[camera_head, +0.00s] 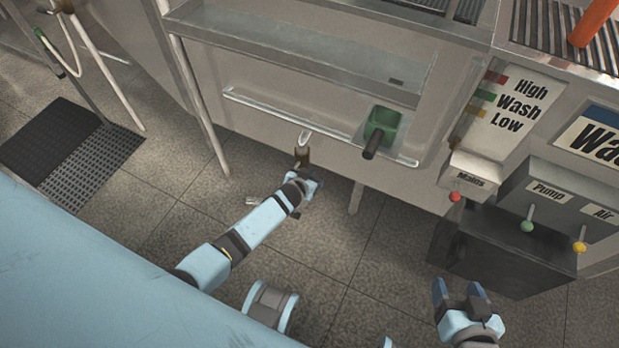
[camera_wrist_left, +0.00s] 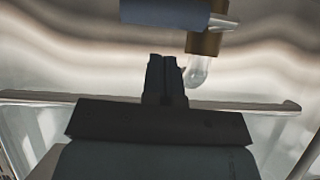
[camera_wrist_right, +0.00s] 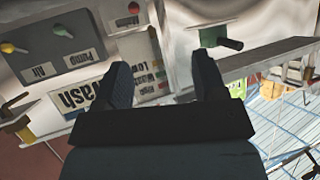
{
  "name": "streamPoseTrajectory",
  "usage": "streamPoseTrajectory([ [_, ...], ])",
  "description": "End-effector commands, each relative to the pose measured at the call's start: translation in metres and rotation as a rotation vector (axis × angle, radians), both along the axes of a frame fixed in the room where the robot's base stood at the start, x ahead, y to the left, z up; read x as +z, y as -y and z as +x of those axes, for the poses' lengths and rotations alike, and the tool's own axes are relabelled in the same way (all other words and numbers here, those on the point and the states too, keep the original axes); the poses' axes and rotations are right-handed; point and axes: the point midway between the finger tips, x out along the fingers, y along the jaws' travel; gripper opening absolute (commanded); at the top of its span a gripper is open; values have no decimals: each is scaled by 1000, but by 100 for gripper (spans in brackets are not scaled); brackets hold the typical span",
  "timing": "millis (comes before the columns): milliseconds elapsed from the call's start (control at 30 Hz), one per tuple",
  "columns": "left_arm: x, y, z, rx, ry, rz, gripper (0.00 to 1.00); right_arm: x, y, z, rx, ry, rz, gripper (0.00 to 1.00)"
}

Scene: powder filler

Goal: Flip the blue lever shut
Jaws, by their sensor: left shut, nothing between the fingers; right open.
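The blue lever (camera_wrist_left: 165,12) shows at the top of the left wrist view as a blue-grey cylinder, partly cut off. It is next to a brass fitting (camera_wrist_left: 205,42) with a clear glass tip. In the head view a light blue piece that looks like the lever (camera_head: 313,186) is beside my left gripper (camera_head: 297,183), below the brass fitting. My left gripper is shut and empty, its fingers (camera_wrist_left: 166,75) close to the glass tip; I cannot tell whether it touches anything. My right gripper (camera_head: 461,292) is open and empty, well away to the right.
The machine has a long rail (camera_head: 270,108) and a green cup with a dark handle (camera_head: 382,125). At right are a Malts box (camera_head: 473,177) and a Pump and Air panel (camera_head: 560,190) with knobs. A dark mat (camera_head: 50,140) lies at left.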

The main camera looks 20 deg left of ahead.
Motion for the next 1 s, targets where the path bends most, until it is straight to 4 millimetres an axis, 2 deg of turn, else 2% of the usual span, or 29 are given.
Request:
streamPoseTrajectory([
  [33, 20, -2, 1, 0, 1, 0, 0, 9, 2, -1, -3, -14, -14, 64],
  [67, 22, -2, -2, 0, -1, 0, 0, 5, 4, -2, -4, -24, -22, 64],
  [100, 24, -3, -15, 1, -3, -1, 0, -1, 6, -4, -6, -34, -30, 64],
  [300, 48, -3, -53, -1, -1, 1, 0, -3, 8, -6, -8, -54, -47, 64],
  [500, 62, -4, -76, -1, 0, -1, 0, -5, 8, -6, -9, -64, -54, 64],
  [633, 66, -4, -82, -1, 0, 1, 0, -7, 8, -7, -9, -69, -55, 64],
  [1000, 66, -4, -83, -1, 0, 1, 0, -5, 8, -7, -9, -68, -54, 64],
])
